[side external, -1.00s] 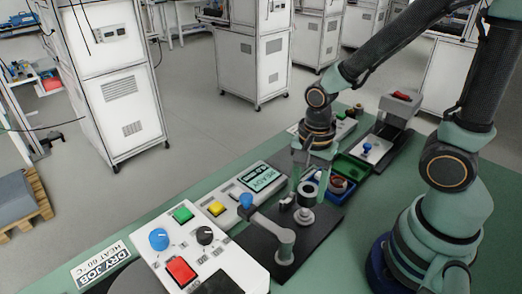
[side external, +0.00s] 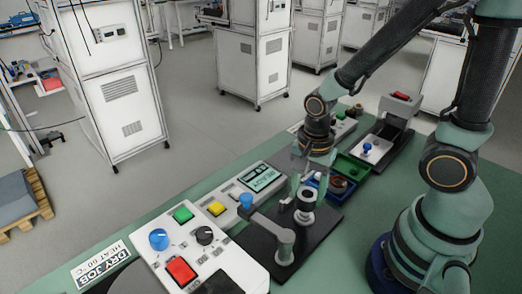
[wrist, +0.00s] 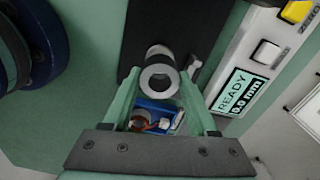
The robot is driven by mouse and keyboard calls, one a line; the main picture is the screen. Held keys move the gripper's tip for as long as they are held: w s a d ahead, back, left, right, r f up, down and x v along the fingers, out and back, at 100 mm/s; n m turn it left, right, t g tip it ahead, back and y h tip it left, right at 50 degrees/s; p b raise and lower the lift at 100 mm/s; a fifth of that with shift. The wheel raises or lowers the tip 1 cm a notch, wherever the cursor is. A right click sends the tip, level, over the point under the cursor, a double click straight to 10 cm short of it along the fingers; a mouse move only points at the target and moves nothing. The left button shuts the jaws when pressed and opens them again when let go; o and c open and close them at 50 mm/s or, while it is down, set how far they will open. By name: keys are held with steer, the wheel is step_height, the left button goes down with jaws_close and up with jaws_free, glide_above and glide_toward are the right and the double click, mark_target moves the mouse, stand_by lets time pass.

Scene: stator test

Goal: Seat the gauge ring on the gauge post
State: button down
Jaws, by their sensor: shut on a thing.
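The gauge ring (wrist: 160,80) is a grey ring with a pale rim, held between the fingertips of my gripper (wrist: 160,84) in the wrist view. In the side view the ring (side external: 307,193) is between my gripper's fingers (side external: 308,186), right over the pale gauge post (side external: 304,216). The post stands upright on a dark base plate (side external: 262,245). In the wrist view a pale cylinder, likely the post (wrist: 158,52), shows just beyond the ring. I cannot tell whether the ring is around the post's top or just above it.
A blue bin (side external: 322,197) with parts and a green tray (side external: 352,165) lie behind the post. The gauge display (wrist: 239,92) reads READY 0.0 mm. A button panel (side external: 205,250) sits at front left.

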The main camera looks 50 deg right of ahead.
steer(key=shift+f, duration=1.5)
steer(key=shift+c, duration=0.6)
jaws_free()
step_height(320, 180, up, 12)
stand_by(0.4)
stand_by(0.5)
steer(key=w+d+r+n+t, duration=0.3)
steer(key=r+n+t, duration=0.2)
steer(key=n, duration=1)
step_height(320, 180, up, 4)
steer(key=shift+w+f+n+t, duration=0.2)
steer(key=shift+w+n+t, duration=0.1)
steer(key=shift+n, duration=0.1)
